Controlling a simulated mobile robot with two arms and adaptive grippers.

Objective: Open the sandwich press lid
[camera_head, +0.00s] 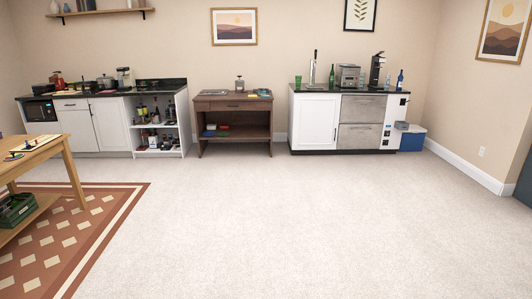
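No sandwich press can be made out for certain at this distance. A boxy silver appliance (347,76) stands on the right-hand counter, between a green bottle and a dark tall machine. It is too small to tell whether it is the press or how its lid stands. Small dark and silver appliances (106,82) also stand on the left counter, too small to tell apart. Neither of my grippers is in view.
A wooden desk (233,105) stands between the left cabinets (78,126) and the right cabinet (316,122). A wooden table (34,150) is at the left, by a patterned rug (110,205). A blue bin (411,141) sits at far right. The pale floor (300,220) is clear.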

